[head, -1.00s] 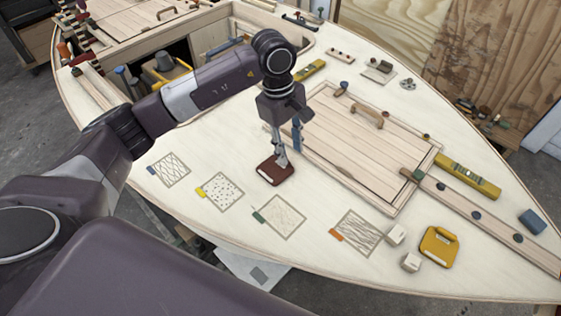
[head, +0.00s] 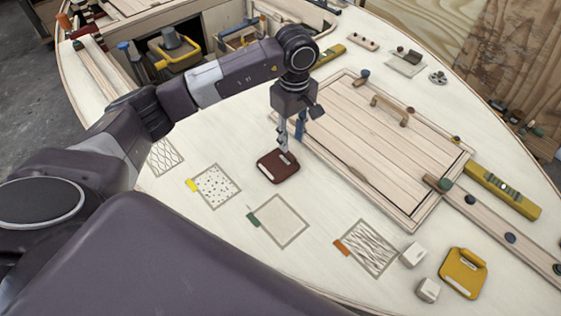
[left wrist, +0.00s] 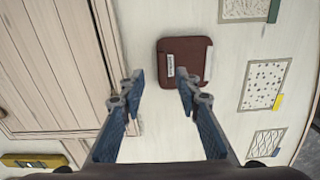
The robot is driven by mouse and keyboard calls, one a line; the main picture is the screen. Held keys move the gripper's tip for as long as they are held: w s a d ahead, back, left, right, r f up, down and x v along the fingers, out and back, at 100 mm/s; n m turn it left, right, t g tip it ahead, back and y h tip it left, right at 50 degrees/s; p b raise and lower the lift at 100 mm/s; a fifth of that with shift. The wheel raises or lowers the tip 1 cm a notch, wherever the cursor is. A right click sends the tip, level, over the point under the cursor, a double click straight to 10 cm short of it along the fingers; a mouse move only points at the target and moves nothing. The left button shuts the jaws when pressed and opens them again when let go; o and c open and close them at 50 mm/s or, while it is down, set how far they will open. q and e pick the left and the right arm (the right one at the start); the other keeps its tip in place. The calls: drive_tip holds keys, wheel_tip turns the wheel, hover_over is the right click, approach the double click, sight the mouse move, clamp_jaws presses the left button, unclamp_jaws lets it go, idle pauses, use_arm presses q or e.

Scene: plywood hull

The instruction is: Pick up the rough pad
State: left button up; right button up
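A dark red-brown pad (head: 270,167) with a pale label lies flat on the pale deck, left of the hatch. It shows in the left wrist view (left wrist: 173,47) just beyond the fingertips. A yellow pad (head: 463,272) with a handle-like end lies at the lower right. Which pad is the rough one is not readable. My left gripper (head: 290,142) points down over the red-brown pad's far edge. In the left wrist view its blue fingers (left wrist: 160,89) are spread wide with nothing between them. My right gripper is not in view.
The planked hatch (head: 385,150) with a wooden handle is right of the gripper. Several textured sample squares, one bare-looking (head: 278,221), line the near deck. Two white blocks (head: 414,255) sit beside the yellow pad. A yellow level (head: 502,190) lies along the hatch's right side.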

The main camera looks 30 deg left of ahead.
sight(290, 153)
use_arm(q)
drive_tip(key=shift+s+f, duration=0.2)
drive_tip(key=shift+f, duration=0.15)
wheel_tip(290, 153, down, 4)
drive_tip(key=shift+r+p, duration=0.15)
drive_tip(key=shift+p, duration=0.75)
drive_tip(key=shift+f, duration=0.45)
clamp_jaws()
